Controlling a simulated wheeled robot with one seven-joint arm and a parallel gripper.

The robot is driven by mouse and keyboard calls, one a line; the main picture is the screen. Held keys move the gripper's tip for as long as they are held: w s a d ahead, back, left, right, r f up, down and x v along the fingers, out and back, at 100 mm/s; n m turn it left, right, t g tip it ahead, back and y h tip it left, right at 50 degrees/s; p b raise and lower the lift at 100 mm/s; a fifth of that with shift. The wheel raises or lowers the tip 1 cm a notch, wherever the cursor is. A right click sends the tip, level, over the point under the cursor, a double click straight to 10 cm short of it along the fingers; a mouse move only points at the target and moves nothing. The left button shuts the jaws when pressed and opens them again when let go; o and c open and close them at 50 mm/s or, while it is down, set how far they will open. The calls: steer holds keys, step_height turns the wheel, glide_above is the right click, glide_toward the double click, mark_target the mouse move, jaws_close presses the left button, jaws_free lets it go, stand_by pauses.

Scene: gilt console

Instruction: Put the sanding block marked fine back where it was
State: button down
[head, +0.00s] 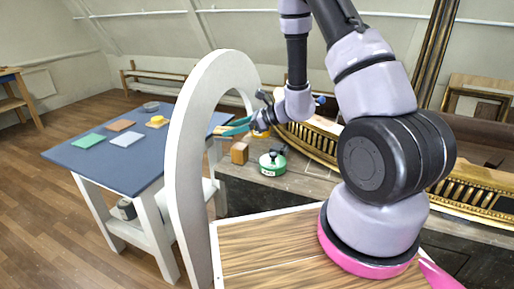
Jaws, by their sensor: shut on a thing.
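My gripper (236,126) reaches left from the wrist, past the white arch, with its teal fingers over the near end of the bench. It is shut on a small tan block (221,130), which looks like a sanding block and is partly hidden by the fingers and the arch. No marking on it can be read at this size. Another wooden block (239,152) stands on the bench below my gripper, and its marking cannot be read either. A green round tin (272,164) with a pale label stands to the right of that block.
A white arch (188,150) rises close in front, left of my gripper. The blue-topped table (105,165) behind it holds green (89,141), brown (120,125) and pale blue (126,139) sheets, a yellow item (156,122) and a grey round item (151,106). Gilt console (310,140) lies right.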

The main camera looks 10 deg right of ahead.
mark_target(258, 150)
steer(key=w+d+m+t+h, duration=0.6)
steer(key=w+d+m+t, duration=0.15)
steer(key=d, duration=0.25)
steer(key=shift+g, duration=0.45)
steer(key=f, duration=1)
steer(key=shift+d, duration=0.3)
steer(key=shift+s+f, duration=0.1)
steer(key=shift+f, duration=0.15)
steer(key=shift+c, duration=0.7)
jaws_free()
